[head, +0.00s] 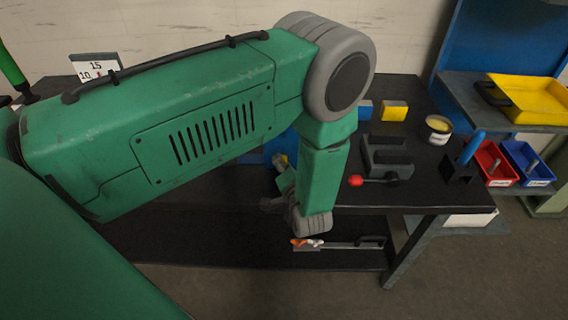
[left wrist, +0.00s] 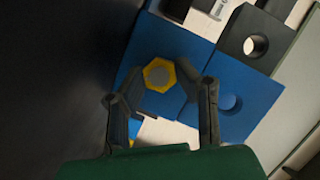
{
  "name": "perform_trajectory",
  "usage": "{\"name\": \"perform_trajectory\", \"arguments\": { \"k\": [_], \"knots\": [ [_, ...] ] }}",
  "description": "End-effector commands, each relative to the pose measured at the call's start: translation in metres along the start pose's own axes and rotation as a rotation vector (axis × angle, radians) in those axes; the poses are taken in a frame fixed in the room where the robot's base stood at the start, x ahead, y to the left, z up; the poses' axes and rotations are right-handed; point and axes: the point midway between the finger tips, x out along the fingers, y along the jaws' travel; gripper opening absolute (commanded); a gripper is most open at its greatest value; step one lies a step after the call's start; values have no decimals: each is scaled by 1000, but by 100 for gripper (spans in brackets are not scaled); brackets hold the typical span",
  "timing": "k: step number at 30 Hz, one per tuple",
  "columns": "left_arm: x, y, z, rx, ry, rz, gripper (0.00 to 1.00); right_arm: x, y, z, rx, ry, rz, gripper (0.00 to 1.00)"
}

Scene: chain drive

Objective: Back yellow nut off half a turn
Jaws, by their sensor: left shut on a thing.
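In the head view my left gripper (head: 272,200) is mostly hidden behind my green forearm and the grey wrist joint. A small yellowish part shows beside it, too small to name surely. My right gripper is not in view.
A second blue block face with a round hole (left wrist: 232,103) lies right of the nut.

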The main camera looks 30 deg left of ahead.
Motion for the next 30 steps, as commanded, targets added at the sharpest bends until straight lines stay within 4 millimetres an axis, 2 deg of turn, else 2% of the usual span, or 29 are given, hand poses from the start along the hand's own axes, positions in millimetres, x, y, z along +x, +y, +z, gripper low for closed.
{"name": "perform_trajectory", "arguments": {
  "k": [1, 11, 17, 30],
  "knots": [
    [2, -1, 6, 6, -14, -6, 0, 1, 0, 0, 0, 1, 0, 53],
    [-4, -1, 1, -2, -9, -8, 0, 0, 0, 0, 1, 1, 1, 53],
    [-6, -2, -2, -65, -3, 19, 0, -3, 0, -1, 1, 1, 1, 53],
    [-7, -5, -3, -401, 2, 158, 0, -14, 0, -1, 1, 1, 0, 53]
  ]
}}
